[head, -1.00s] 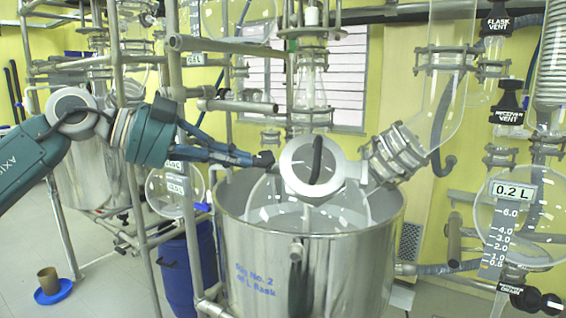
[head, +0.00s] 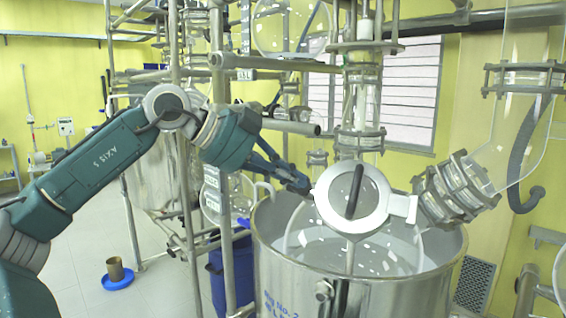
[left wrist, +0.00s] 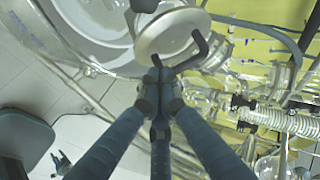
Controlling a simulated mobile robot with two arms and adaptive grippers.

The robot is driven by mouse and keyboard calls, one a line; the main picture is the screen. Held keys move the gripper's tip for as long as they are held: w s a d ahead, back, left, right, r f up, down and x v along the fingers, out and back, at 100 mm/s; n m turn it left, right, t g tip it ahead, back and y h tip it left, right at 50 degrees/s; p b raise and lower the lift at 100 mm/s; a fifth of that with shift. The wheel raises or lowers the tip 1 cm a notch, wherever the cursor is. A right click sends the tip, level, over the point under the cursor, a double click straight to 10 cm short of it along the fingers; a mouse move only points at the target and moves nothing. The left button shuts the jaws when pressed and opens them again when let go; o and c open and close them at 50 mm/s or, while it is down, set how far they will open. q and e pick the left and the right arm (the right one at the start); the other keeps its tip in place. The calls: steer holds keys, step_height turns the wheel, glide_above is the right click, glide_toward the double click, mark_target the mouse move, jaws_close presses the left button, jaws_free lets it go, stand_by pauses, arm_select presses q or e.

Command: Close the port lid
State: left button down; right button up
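The port lid (head: 335,208) is a pale round disc with a black bar handle (head: 355,190), standing tilted up above the steel vessel's opening and facing the camera. A clamp-like glass neck (head: 450,190) adjoins it on the right. My left gripper (head: 306,186) reaches in from the left, its fingertips at the lid's left rim. In the left wrist view the fingers (left wrist: 158,78) come together just below the lid (left wrist: 165,38), close to a dark bent handle (left wrist: 200,50). Nothing shows between them, and contact with the lid is unclear. My right gripper is not in view.
The steel vessel (head: 350,285) stands under the lid. Metal frame pipes (head: 228,200) rise behind my left arm. A blue drum (head: 215,275) stands left of the vessel. A brown cup on a blue dish (head: 117,282) is on the open floor at left.

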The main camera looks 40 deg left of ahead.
mark_target(324, 200)
arm_select(q)
steer(key=w+f+p, duration=0.1)
steer(key=w, duration=0.1)
steer(key=w+f+p, duration=0.1)
steer(key=w+f, duration=0.1)
steer(key=w+f+p, duration=0.1)
steer(key=w, duration=0.1)
steer(key=shift+a+f, duration=0.2)
steer(key=shift+f, duration=0.2)
steer(key=shift+w+p, duration=0.1)
steer(key=shift+p, duration=0.2)
steer(key=shift+w+a+f, duration=0.15)
steer(key=shift+w+a+f+p, duration=0.55)
steer(key=shift+w+f+p, duration=0.05)
steer(key=shift+w+f, duration=0.1)
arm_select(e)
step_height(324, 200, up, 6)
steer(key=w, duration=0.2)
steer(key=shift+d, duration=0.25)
arm_select(q)
steer(key=shift+s, duration=0.1)
